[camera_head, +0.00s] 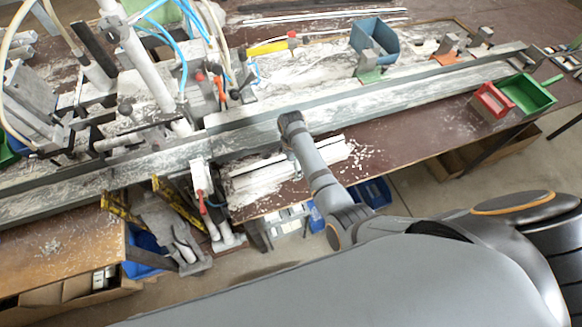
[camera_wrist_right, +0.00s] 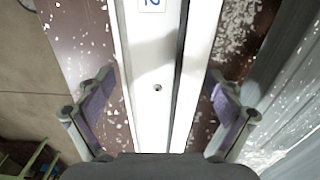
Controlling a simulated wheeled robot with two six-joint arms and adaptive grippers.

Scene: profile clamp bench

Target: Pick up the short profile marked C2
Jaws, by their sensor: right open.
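A pale, straight profile (camera_wrist_right: 140,60) runs lengthwise through the right wrist view, with a small hole in its face. A white label (camera_wrist_right: 152,5) on it is cut by the top edge; a 2 can be made out, the rest is unclear. A dark groove separates it from a parallel pale strip (camera_wrist_right: 202,60). My right gripper (camera_wrist_right: 160,82) is open, its fingers apart on either side of these strips. In the head view the pale profile (camera_head: 325,153) lies near the bench's front edge, partly hidden by my right arm. My left gripper is not in view.
A long grey beam (camera_head: 400,92) runs along the bench behind the profile. A red bin (camera_head: 491,102) and a green bin (camera_head: 527,93) stand at the right. A red-handled clamp (camera_head: 200,180) stands left of the profile. White chips litter the brown bench top.

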